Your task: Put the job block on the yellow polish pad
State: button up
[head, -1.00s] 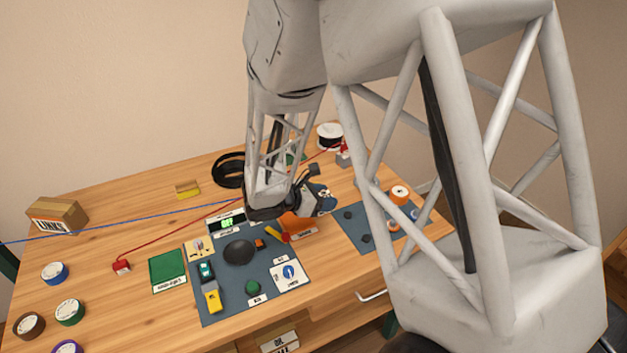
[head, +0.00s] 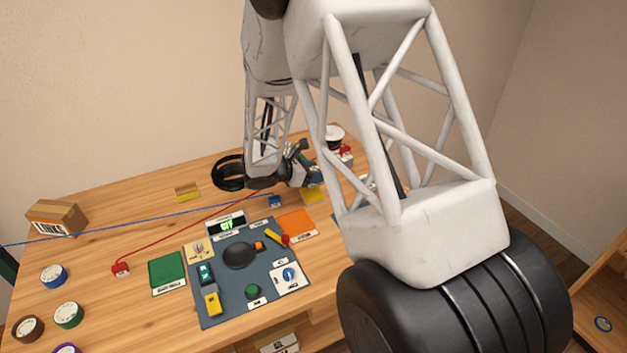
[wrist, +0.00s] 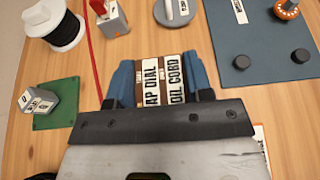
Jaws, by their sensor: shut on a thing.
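My gripper (wrist: 158,85) is shut on the job block (wrist: 163,80), a small block with white labels reading roughly "AP DIAL" and "OIL CORD". The block sits between the blue fingers in the wrist view. In the head view my gripper is at the back right of the bench, and the held block is hard to make out. A flat yellow patch (head: 314,196), which looks like the polish pad, shows just below my gripper. I cannot tell whether the block touches it. My gripper body hides the area below the block in the wrist view.
A green pad with a grey block (wrist: 38,100) lies left in the wrist view. A spool (wrist: 58,28), a red-topped block (wrist: 110,18) and a dark mat (wrist: 265,80) are nearby. An orange pad (head: 297,222) lies in front. Red and blue cords cross the bench.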

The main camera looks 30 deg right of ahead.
jog(key=shift+w, duration=0.2)
jog(key=shift+f, duration=1.8)
jog(key=shift+f, duration=0.1)
jog(key=o, duration=0.9)
jog(key=shift+o, duration=0.2)
jog(key=shift+a, duration=0.1)
jog(key=v, duration=1.2)
